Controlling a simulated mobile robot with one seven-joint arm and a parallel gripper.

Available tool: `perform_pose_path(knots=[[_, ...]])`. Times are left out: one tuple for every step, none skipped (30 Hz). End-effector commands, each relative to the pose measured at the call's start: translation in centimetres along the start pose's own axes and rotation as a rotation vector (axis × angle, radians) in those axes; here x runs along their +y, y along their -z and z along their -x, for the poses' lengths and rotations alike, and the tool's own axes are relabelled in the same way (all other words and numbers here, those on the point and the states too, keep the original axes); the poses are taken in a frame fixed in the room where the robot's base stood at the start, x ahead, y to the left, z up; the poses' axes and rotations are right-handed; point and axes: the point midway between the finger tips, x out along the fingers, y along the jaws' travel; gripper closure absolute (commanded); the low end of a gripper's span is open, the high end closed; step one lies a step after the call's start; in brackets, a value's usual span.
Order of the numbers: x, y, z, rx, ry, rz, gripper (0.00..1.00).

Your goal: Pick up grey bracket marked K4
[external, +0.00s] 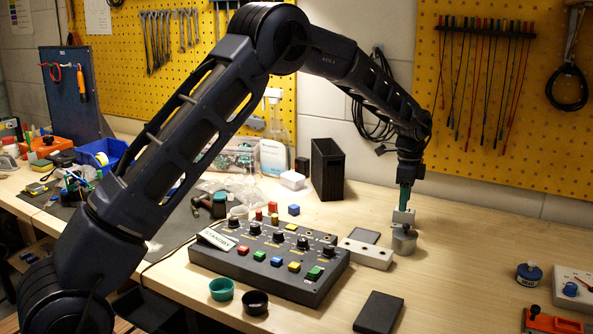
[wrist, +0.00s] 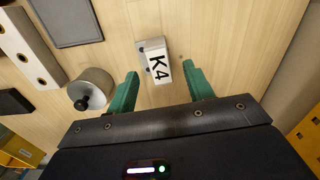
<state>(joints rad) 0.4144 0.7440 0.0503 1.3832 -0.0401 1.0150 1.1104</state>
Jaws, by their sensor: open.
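The grey bracket marked K4 (wrist: 159,70) stands on the wooden bench in the wrist view, its white label facing up toward the camera and a dark hole showing in its flange. My gripper (wrist: 162,88) has two green fingers spread apart, one to each side of the bracket's near end, with nothing held between them. In the external view my gripper (external: 405,203) points down just above a pale grey block, which appears to be the bracket (external: 403,216), partly hidden behind a grey cylinder. Contact between fingers and bracket cannot be told.
The grey cylinder (external: 404,242) with a dark knob stands close beside the bracket; it also shows in the wrist view (wrist: 95,84). A pale block with holes (external: 366,254) and a dark plate (external: 364,236) lie nearby.

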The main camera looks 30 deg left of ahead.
Motion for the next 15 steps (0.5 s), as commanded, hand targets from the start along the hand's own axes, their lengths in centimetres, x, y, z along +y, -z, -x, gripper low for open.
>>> perform_pose_path(knots=[[0.1,0.1,-0.5,-0.002,-0.001,0.000,0.48],[0.1,0.1,-0.9,-0.002,-0.001,0.000,0.48],[0.1,0.1,-1.4,-0.002,-0.001,0.000,0.48],[0.1,0.2,-1.8,-0.002,-0.002,0.000,0.48],[0.1,0.2,-2.2,-0.001,-0.002,0.000,0.48],[0.2,0.3,-2.8,-0.001,-0.003,0.000,0.48],[0.2,0.3,-3.2,-0.001,-0.002,0.001,0.48],[0.1,0.3,-3.6,-0.002,-0.002,0.000,0.48],[0.1,0.3,-4.1,-0.002,-0.002,0.000,0.48],[0.1,0.3,-4.4,-0.002,-0.002,0.000,0.48],[0.1,0.3,-4.6,-0.002,-0.002,0.000,0.48],[0.1,0.3,-4.7,-0.001,-0.001,0.000,0.48],[0.1,0.3,-4.7,-0.001,-0.001,0.000,0.48],[0.1,0.3,-4.8,-0.001,-0.001,0.000,0.48],[0.1,0.3,-4.7,0.000,0.000,0.000,0.48]])
